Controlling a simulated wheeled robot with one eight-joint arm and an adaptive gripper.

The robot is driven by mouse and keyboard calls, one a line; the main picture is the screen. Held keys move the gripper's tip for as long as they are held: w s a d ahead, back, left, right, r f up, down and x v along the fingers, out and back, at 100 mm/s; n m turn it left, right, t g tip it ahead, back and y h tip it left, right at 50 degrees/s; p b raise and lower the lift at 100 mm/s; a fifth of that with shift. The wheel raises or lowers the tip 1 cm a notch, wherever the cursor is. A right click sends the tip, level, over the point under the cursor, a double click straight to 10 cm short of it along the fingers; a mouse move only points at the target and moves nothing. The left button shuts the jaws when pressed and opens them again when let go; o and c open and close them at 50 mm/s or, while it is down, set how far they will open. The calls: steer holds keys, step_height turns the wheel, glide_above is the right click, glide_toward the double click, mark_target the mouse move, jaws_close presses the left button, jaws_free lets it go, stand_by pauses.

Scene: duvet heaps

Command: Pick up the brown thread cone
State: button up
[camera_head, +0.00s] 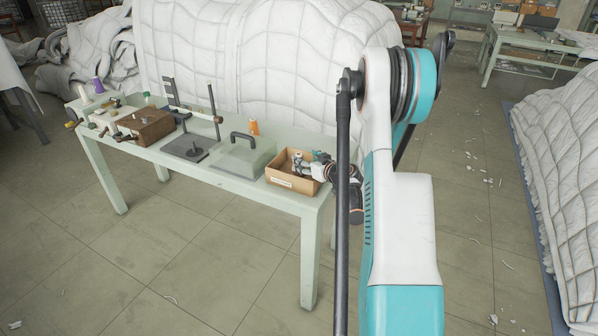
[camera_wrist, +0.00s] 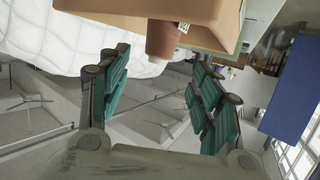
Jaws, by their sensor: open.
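In the head view my gripper (camera_head: 312,167) is small and low over the cardboard box (camera_head: 291,182) at the table's right end. I cannot make out the brown cone clearly there.
The pale green table (camera_head: 240,184) also carries a brown wooden box (camera_head: 147,126), a dark stand (camera_head: 190,147), a green block with a black handle (camera_head: 242,157) and an orange cone (camera_head: 254,128). A large white duvet heap (camera_head: 250,55) rises behind it.

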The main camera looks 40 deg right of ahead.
mark_target(297, 154)
steer(key=shift+b+x, duration=1.4)
steer(key=shift+x, duration=2.15)
steer(key=shift+d+r, duration=0.15)
jaws_close()
steer(key=shift+r, duration=0.1)
